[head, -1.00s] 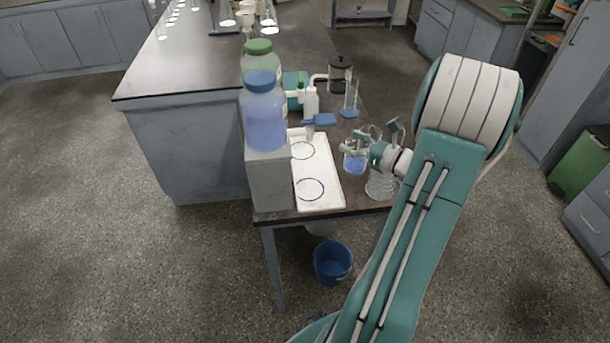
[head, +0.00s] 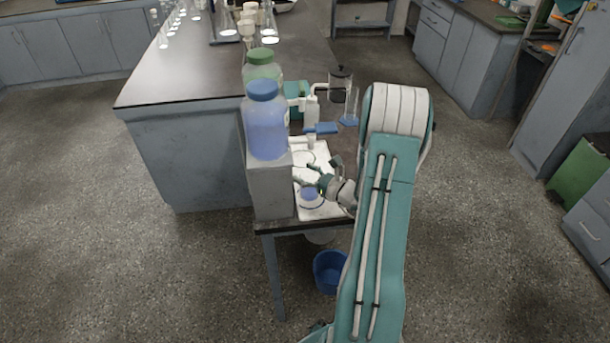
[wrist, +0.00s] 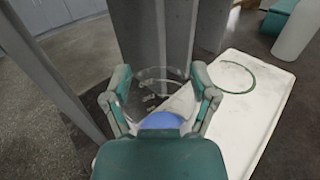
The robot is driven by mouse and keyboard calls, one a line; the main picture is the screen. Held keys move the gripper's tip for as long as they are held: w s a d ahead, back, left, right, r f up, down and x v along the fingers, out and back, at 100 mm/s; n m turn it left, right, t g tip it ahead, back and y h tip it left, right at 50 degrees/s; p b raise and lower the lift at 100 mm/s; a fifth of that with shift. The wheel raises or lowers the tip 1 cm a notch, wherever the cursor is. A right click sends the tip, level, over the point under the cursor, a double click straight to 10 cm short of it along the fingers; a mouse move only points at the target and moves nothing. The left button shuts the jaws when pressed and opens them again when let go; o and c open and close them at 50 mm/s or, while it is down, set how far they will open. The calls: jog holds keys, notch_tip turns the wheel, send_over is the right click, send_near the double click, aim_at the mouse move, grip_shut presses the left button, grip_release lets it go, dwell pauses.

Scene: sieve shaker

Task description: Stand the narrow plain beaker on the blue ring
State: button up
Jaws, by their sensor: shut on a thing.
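My gripper (head: 314,181) is shut on a clear beaker (head: 309,194) with blue liquid in its bottom. In the wrist view the beaker (wrist: 160,121) shows upright between the two fingers. It is over the near part of the white tray (head: 322,149), where the blue ring (head: 302,207) lies; part of the ring shows around the beaker's base in the head view. I cannot tell whether the beaker touches the tray. The blue ring is hidden in the wrist view.
A dark green ring (wrist: 237,77) lies on the far part of the tray. A grey block (head: 270,188) carrying a blue-capped bottle (head: 264,125) stands close left of my gripper. A cylinder with a blue base (head: 349,120) stands behind. A blue bucket (head: 331,270) is below.

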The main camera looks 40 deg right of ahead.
jog(key=shift+f, duration=0.45)
jog(key=shift+f, duration=0.1)
jog(key=o, duration=1.1)
jog(key=shift+o, duration=0.2)
jog(key=v, duration=1.2)
jog(key=shift+d, duration=0.15)
jog(key=shift+s, duration=0.1)
